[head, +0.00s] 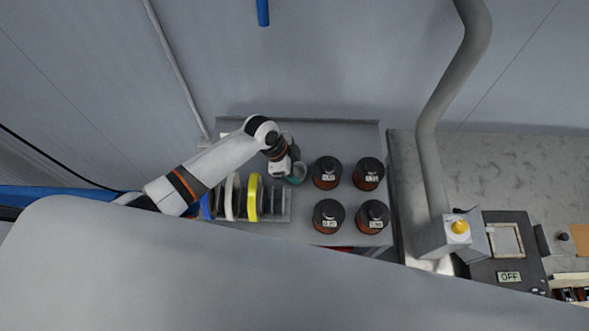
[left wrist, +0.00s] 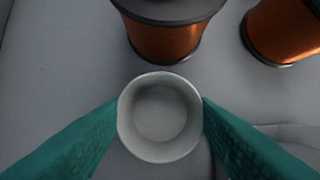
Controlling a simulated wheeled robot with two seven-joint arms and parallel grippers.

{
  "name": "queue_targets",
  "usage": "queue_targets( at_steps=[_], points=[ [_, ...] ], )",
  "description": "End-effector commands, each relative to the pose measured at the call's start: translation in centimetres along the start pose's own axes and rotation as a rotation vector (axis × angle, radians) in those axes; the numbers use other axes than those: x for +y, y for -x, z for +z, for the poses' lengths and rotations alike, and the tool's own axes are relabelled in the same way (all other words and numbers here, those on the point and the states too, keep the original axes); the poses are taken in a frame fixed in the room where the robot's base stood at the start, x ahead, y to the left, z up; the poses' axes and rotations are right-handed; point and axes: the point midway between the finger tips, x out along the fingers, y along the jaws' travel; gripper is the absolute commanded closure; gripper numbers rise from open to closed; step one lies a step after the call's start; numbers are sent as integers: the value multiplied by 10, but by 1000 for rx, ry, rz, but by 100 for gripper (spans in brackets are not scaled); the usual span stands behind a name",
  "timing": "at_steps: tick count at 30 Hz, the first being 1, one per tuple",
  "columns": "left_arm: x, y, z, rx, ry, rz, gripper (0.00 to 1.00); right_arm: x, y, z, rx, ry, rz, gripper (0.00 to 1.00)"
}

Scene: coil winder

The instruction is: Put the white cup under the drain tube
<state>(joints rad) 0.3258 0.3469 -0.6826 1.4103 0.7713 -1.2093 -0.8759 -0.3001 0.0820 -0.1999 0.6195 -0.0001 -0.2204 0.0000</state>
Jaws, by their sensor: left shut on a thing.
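The white cup (left wrist: 160,117) is round and seen from above in the left wrist view, with its open mouth towards the camera and nothing visible inside. My left gripper (head: 294,173) is shut on it, with a teal finger on each side of the cup. In the head view it is at the grey table, just left of the copper spools. I cannot tell whether the cup touches the table. I cannot make out the drain tube for certain. My right gripper is not in view.
Several copper wire spools (head: 327,173) stand right of the gripper. A rack with upright discs, one yellow (head: 253,198), is in front of it. A thin pipe (head: 176,72) runs down the wall. A thick grey duct (head: 432,125) stands at the right bench (head: 510,165).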

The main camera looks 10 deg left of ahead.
Motion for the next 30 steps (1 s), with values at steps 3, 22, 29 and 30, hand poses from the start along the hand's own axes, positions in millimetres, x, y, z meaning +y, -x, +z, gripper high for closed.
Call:
queue_targets(
  at_steps=[3, 22, 29, 30],
  points=[
    [1, 15, 6, -2, -4, 4, 74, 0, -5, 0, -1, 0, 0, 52],
    [1, 88, 36, 1, 4, 3, 74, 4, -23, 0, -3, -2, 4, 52],
    [8, 98, 29, 0, 138, 64, 74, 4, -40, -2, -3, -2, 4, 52],
    [10, 102, 27, 0, 184, 84, 74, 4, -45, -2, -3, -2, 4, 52]
  ],
)
